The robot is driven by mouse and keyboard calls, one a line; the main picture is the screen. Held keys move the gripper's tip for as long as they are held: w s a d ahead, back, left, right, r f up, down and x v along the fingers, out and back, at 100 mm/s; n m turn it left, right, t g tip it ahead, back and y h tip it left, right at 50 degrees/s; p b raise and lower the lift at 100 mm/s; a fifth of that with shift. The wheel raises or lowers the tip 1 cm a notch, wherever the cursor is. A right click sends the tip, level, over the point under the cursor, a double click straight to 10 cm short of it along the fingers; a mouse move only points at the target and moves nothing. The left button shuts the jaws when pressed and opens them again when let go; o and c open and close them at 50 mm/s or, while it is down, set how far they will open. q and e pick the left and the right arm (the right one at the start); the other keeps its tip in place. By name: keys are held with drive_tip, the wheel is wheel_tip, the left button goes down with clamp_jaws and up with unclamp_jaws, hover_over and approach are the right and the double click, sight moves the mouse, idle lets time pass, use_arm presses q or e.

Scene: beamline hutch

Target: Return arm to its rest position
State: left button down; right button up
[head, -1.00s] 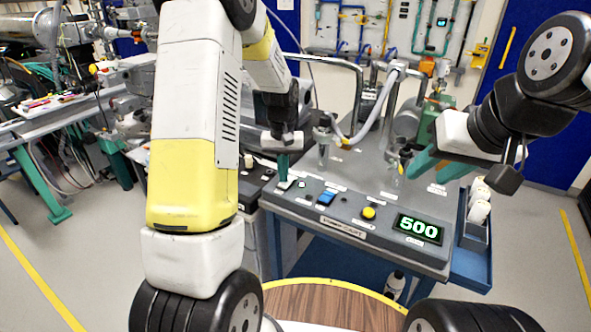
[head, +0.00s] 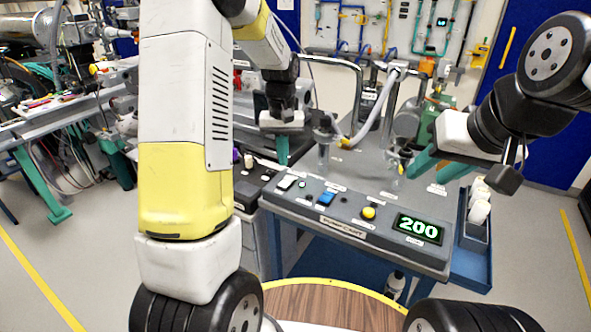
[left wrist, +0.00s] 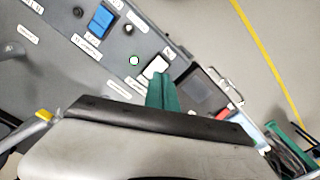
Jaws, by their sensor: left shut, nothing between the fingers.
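My left arm comes in from the left of the head view. Its gripper (head: 282,155), with green fingers, is shut and empty. It hangs above the back left of the control panel (head: 345,232), apart from the white switch (head: 286,182). In the left wrist view the closed green fingers (left wrist: 163,90) point toward the panel, near the white switch (left wrist: 155,67) and a green-lit button (left wrist: 134,60). My right gripper (head: 435,163) is at the right of the head view over the cart top. Its two green fingers are spread and nothing shows between them.
The panel carries a blue switch (head: 327,197), a yellow knob (head: 368,213) and a display (head: 418,229) reading 200. A blue side tray (head: 474,240) holds white bottles. Open floor lies right of the cart.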

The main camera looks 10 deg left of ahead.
use_arm(q)
drive_tip(key=s+r+m+t+h, duration=0.1)
drive_tip(key=s+r+t, duration=0.2)
drive_tip(key=s+r, duration=0.85)
drive_tip(key=s+d+r+t, duration=0.1)
drive_tip(key=s+r, duration=0.1)
drive_tip(key=s, duration=0.4)
drive_tip(key=s+d+r+m+t+h, duration=0.1)
drive_tip(key=s+r+t, duration=0.1)
drive_tip(key=s, duration=0.4)
drive_tip(key=shift+s+m, duration=0.3)
drive_tip(key=shift+s, duration=0.1)
